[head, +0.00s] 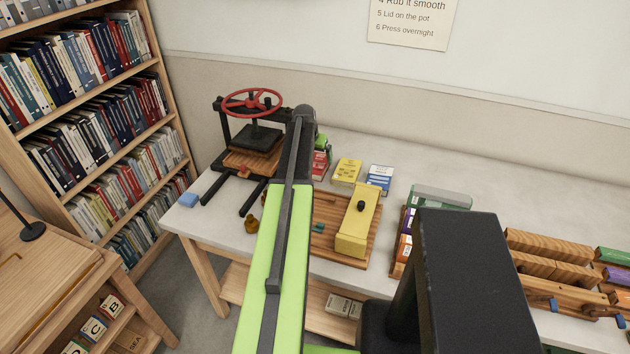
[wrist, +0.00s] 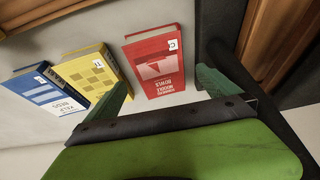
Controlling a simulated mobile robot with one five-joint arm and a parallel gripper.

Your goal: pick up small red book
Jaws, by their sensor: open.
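The small red book (wrist: 153,62) lies on the table in the wrist view, its cover marked with white print and a white label. In the head view the red book (head: 319,167) is partly hidden behind my arm. My gripper (wrist: 166,91) is open and empty, with a green fingertip on each side of the red book's near end. The left finger is between the red and yellow books; the right one is beside the dark press base. In the head view only a bit of my gripper (head: 321,145) shows past the arm.
A yellow book (head: 348,171) and a blue book (head: 380,178) lie right of the red one. A press with a red wheel (head: 252,102) stands to the left. A wooden board with a yellow block (head: 357,222) is nearer.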

